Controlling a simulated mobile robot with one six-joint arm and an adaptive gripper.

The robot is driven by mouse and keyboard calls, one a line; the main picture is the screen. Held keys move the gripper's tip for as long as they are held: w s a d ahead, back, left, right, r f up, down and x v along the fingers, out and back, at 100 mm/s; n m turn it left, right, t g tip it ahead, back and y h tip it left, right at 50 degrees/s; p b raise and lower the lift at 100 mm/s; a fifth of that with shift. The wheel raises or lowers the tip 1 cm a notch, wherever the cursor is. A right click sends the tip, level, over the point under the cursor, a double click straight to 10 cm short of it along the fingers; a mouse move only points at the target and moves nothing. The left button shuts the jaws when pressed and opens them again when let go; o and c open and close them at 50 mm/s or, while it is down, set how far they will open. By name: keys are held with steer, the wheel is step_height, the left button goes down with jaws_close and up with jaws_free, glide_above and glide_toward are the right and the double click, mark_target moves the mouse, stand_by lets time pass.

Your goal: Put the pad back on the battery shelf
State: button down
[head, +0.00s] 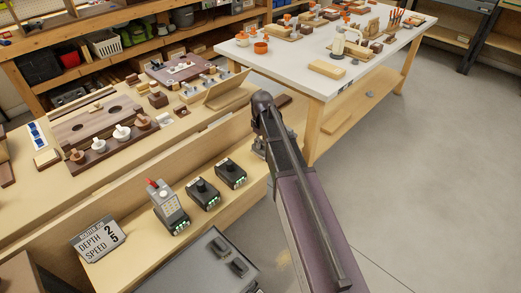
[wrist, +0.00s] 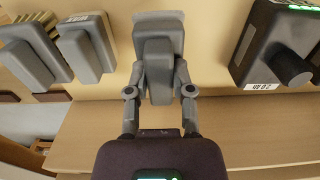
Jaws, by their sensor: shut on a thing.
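In the wrist view my gripper (wrist: 160,88) is shut on a grey pad (wrist: 156,62), with one finger on each side of it. The pad's lighter grey far end lies over the pale wood of the battery shelf (wrist: 215,100). I cannot tell whether it touches the wood. Two similar grey pads (wrist: 28,62) (wrist: 84,52) lie to the left, apart from the held one. In the head view my gripper (head: 262,150) is mostly hidden by my arm, at the right end of the battery shelf (head: 137,240); the held pad cannot be made out there.
Black units with knobs and green lights (head: 231,173) (head: 203,194) stand left of my gripper; one shows at right in the wrist view (wrist: 280,48). Further left are a grey red-topped device (head: 169,207) and a sign (head: 98,240). A wooden wall (head: 165,160) rises behind.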

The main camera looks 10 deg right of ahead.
mark_target(262, 148)
steer(key=shift+w, duration=0.1)
stand_by(0.3)
steer(key=shift+f+b, duration=1.75)
steer(key=shift+f, duration=0.05)
steer(key=shift+f, duration=0.15)
steer(key=shift+c, duration=2.4)
jaws_free()
steer(key=shift+r, duration=0.2)
step_height(262, 148, up, 12)
steer(key=p, duration=1.2)
